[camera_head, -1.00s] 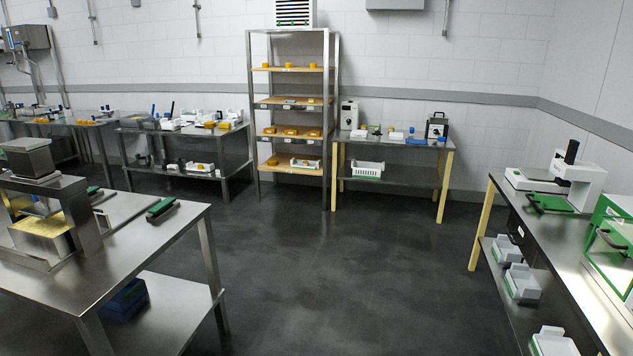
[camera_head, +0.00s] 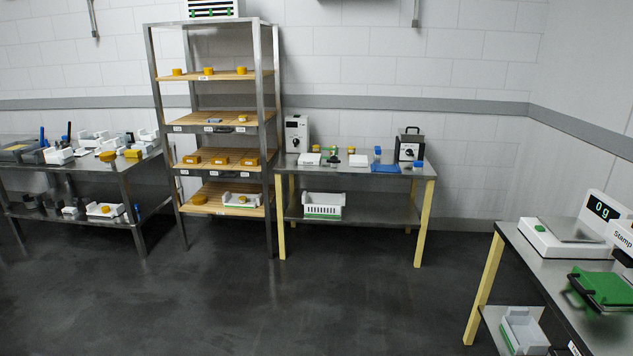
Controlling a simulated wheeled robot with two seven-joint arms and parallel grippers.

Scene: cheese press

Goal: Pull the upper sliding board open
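A tall metal rack (camera_head: 269,60) stands against the back wall, left of centre, with several wooden boards at different heights. The top board (camera_head: 192,76) bears yellow cheese rounds. The board below it (camera_head: 180,121) holds small items, with labels and what looks like a dark handle at its front edge. A third board (camera_head: 190,169) carries yellow blocks. The lowest board (camera_head: 185,205) has a round and a white tray. None visibly sticks out of the rack. I cannot tell for sure which boards slide. Neither of my grippers is in view.
A bench with yellow legs (camera_head: 345,177) stands right of the rack, close to it. A steel table (camera_head: 120,165) stands to its left. A bench with a scale (camera_head: 565,240) is at the right front. The dark floor (camera_head: 300,310) before the rack is clear.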

